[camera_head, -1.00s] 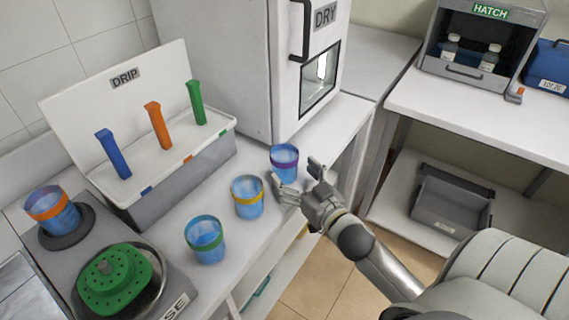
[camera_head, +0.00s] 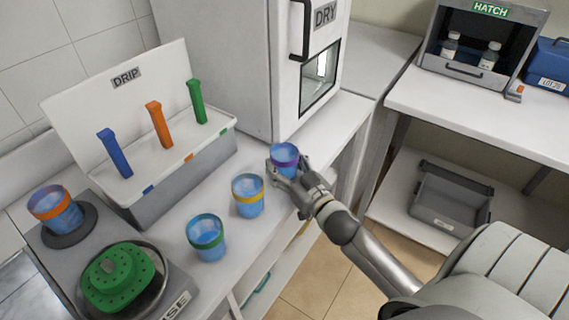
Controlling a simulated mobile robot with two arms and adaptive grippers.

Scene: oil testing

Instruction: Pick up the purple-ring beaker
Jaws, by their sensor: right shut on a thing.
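The purple-ring beaker (camera_head: 285,155) is a blue cup with a purple band near its rim. It stands upright by the right edge of the counter, in front of the DRY cabinet. My right gripper (camera_head: 287,171) is shut on it, with fingers around its lower part, which they partly hide. I cannot tell whether its base touches the counter. My left gripper is not in view.
A yellow-ring beaker (camera_head: 248,197) stands close to the gripper, and a green-ring beaker (camera_head: 206,238) is nearer. An orange-ring beaker (camera_head: 56,210) sits on a round dark pad at left. The DRY cabinet (camera_head: 235,70) rises behind; the DRIP box (camera_head: 185,172) is left.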

